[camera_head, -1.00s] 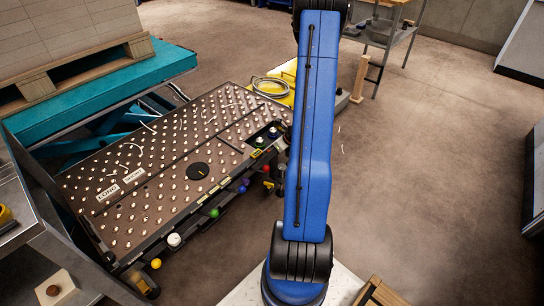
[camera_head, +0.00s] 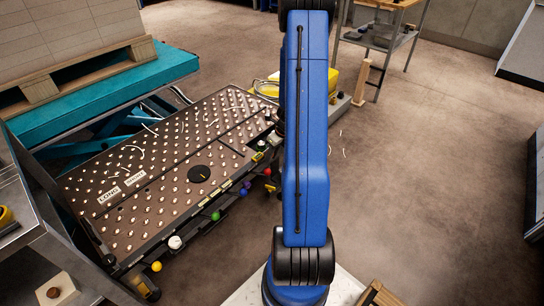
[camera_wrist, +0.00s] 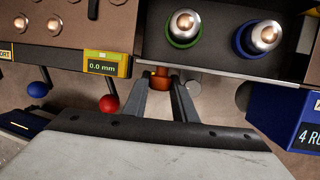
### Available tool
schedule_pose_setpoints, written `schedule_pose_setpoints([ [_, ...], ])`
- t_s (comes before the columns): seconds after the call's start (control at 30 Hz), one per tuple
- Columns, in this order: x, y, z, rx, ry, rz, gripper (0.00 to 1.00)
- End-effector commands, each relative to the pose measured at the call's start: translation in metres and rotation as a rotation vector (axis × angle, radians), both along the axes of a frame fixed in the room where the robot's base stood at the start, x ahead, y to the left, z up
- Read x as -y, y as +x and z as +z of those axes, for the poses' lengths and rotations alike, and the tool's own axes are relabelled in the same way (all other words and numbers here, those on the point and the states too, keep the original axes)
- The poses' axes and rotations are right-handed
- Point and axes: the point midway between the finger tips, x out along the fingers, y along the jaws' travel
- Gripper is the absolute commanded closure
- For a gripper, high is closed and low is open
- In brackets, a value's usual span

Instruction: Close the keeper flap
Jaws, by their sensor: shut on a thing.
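My gripper (camera_wrist: 160,84) points at the front edge of the ball-studded table. Its two dark fingers are closed around a small orange-brown knob (camera_wrist: 160,76) just below that edge. I cannot tell from these views whether this knob belongs to the keeper flap, and no part is clearly the flap. The table (camera_head: 155,203) shows in the head view, where my blue arm hides its right end and most of my gripper.
A 0.0 mm display (camera_wrist: 107,66), a red ball knob (camera_wrist: 109,104) and a blue ball knob (camera_wrist: 37,88) sit left of my gripper. A blue box (camera_wrist: 285,120) stands at the right. A loaded pallet (camera_head: 85,72) is behind the table. The floor at right is open.

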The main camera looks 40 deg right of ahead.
Motion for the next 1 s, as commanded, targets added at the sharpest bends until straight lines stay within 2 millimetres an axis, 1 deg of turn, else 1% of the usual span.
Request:
schedule_pose_setpoints([
  [0.47,0.0010,0.0014,0.0005,-0.006,-0.003,-0.001,0.98],
  [0.5,0.0010,0.0014,0.0005,-0.006,-0.003,-0.001,0.73],
  [0.57,0.0009,0.0014,0.0006,-0.006,-0.002,-0.001,0.59],
  [0.6,0.0008,0.0012,0.0005,-0.006,-0.002,-0.001,0.57],
  [1.0,-0.0003,-0.0008,-0.0009,0.009,0.002,-0.003,0.57],
])
